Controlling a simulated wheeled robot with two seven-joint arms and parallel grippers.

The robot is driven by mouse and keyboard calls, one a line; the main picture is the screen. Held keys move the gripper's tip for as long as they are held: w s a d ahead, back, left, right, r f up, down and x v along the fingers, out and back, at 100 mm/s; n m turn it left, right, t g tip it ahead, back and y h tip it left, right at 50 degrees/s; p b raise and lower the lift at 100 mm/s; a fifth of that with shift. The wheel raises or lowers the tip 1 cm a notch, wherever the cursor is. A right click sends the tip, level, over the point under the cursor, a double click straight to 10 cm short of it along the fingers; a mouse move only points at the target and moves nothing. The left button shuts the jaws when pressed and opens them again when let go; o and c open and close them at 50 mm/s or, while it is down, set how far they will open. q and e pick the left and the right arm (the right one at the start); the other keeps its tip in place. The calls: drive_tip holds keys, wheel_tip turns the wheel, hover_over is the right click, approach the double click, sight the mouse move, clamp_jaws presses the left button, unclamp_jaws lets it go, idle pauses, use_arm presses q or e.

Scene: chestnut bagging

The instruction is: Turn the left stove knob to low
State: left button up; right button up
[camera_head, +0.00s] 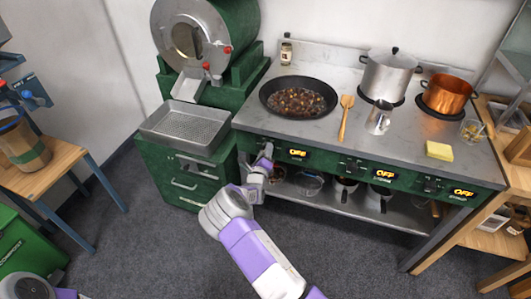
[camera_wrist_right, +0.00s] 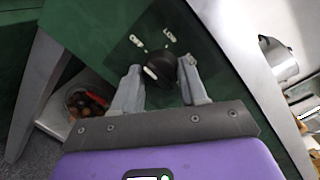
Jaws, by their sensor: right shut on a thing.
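The left stove knob (camera_wrist_right: 160,65) is black and round on the stove's green front panel, seen in the right wrist view. A LOW label (camera_wrist_right: 169,34) is printed above it, with another white label to its left. My right gripper (camera_head: 265,160) reaches the left end of the stove front in the head view. In the wrist view its two grey fingers (camera_wrist_right: 160,72) are shut on the knob, one on each side. The left display (camera_head: 298,153) reads OFF. The knob is mostly hidden by my gripper in the head view. My left gripper is out of view.
A metal tray (camera_head: 186,128) is left of the stove. A lower shelf (camera_head: 330,202) holds containers.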

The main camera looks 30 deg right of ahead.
drive_tip(key=shift+m, duration=0.4)
drive_tip(key=shift+f+m+h+p, duration=0.15)
drive_tip(key=shift+m+h+p, duration=0.35)
drive_tip(key=shift+m, duration=2.4)
drive_tip(key=shift+f+m+h+p, duration=0.1)
drive_tip(key=shift+m+h+p, duration=0.4)
drive_tip(key=shift+m, duration=2.4)
drive_tip(key=o, duration=1.1)
drive_tip(key=shift+c, duration=0.2)
